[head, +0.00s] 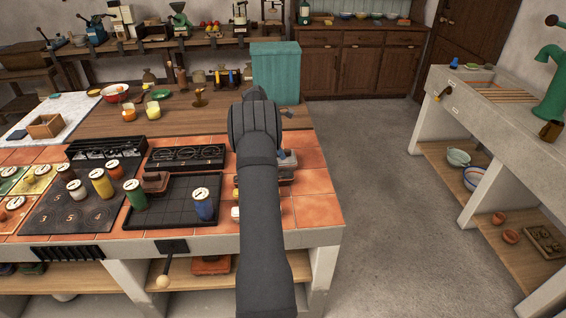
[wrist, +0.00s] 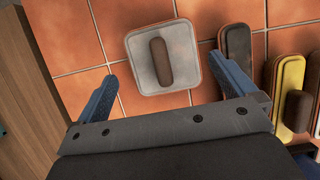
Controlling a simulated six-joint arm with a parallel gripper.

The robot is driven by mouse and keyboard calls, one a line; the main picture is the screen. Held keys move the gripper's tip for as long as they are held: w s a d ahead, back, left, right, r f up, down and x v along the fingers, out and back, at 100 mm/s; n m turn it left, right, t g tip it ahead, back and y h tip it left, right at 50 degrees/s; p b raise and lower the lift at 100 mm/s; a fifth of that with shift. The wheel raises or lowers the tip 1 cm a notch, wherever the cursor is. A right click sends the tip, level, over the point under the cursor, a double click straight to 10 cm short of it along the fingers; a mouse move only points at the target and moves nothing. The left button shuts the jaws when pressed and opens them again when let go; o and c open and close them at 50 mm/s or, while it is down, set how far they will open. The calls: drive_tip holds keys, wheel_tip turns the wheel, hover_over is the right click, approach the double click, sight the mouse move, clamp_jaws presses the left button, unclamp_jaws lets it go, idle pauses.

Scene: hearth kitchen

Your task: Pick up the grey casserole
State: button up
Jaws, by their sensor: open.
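The grey casserole (wrist: 138,58), squarish with rounded corners and a brown bar handle on top, sits on the orange tiles in the wrist view. My gripper (wrist: 167,73) is open, with its two blue fingers apart and nothing between them. The casserole lies ahead of the fingertips, roughly between their lines; I cannot tell the height gap. In the head view my own arm hides most of this spot, and I cannot make out the casserole or fingers clearly there.
A wooden surface (wrist: 22,95) borders the tiles on the left. Coloured canisters, including a blue one (head: 203,205), and a black grill tray (head: 168,215) lie left of my arm.

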drive_tip(key=shift+x, duration=3.05)
drive_tip(key=shift+a, duration=0.1)
drive_tip(key=c, duration=0.9)
drive_tip(key=shift+r, duration=0.15)
